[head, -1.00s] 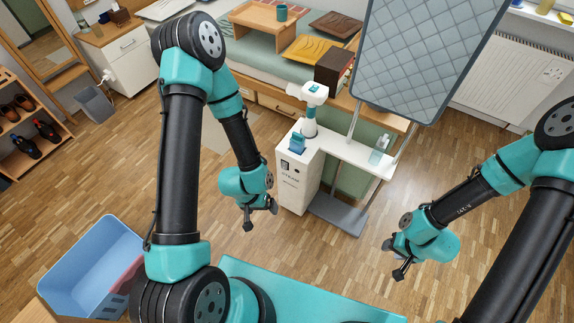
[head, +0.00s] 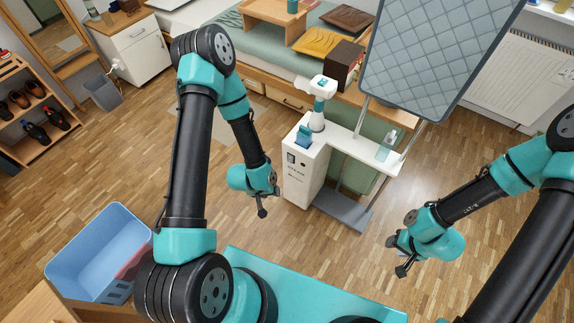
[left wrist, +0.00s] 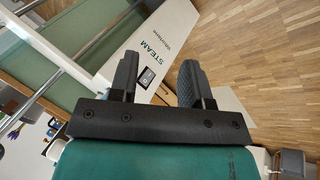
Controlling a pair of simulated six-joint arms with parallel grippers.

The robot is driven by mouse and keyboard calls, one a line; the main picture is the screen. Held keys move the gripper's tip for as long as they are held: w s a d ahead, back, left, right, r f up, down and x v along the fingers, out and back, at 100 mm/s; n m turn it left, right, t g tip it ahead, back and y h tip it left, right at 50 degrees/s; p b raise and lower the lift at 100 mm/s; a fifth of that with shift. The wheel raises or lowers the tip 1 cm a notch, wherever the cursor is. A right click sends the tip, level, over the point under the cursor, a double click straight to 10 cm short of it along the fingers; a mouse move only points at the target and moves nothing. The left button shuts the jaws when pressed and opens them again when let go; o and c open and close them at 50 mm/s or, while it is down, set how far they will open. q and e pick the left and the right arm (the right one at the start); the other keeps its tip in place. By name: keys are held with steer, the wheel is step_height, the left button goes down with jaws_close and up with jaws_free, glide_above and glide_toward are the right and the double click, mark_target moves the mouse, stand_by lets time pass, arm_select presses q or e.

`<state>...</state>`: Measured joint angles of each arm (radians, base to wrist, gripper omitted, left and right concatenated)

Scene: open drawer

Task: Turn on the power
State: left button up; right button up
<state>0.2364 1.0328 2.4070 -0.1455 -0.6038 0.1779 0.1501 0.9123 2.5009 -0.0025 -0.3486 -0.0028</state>
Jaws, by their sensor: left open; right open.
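The white steam station (head: 300,178) stands upright on the floor, lettered STEAM. Its dark power switch (left wrist: 147,77) is on the white panel in the left wrist view, seen between my left fingers. I cannot tell if the switch is on or off. My left gripper (head: 263,204) is open and empty, just left of the station in the head view. In the left wrist view its fingers (left wrist: 157,80) are spread, and I see no contact with the panel. My right gripper (head: 398,258) is open and empty, over the floor to the right of the station.
A quilted grey board (head: 435,45) stands behind the station's white shelf (head: 365,153). A grey base plate (head: 343,211) lies low beside the station. A blue basket (head: 90,240) is at the lower left. Wood floor is clear between the station and my right gripper.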

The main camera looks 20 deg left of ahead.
arm_select(q)
steer(key=w+f+n+t, duration=0.1)
steer(key=w+f+t, duration=0.1)
steer(key=w+a+f+n+t, duration=0.1)
steer(key=w+f+n+t, duration=0.1)
steer(key=w+f, duration=0.1)
steer(key=w+a+f+n+t, duration=0.1)
steer(key=w+f, duration=0.1)
steer(key=f, duration=0.1)
steer(key=shift+w+a+n+t, duration=0.15)
steer(key=shift+n+t, duration=0.25)
steer(key=c, duration=0.7)
steer(key=f+n+t, duration=0.1)
steer(key=w+a+f+n+t, duration=0.1)
steer(key=n+t, duration=0.1)
steer(key=a+f+n+t, duration=0.1)
steer(key=f, duration=0.1)
steer(key=shift+w+n+t, duration=0.25)
steer(key=shift+n+t, duration=0.05)
jaws_close()
steer(key=shift+s+a+f+n+t+y, duration=0.15)
steer(key=shift+a+f+n+t, duration=0.05)
steer(key=shift+n+t, duration=0.4)
steer(key=shift+s+a+f+n+t+y, duration=0.1)
steer(key=shift+a+f+n+t+y, duration=0.1)
steer(key=shift+n+t, duration=0.35)
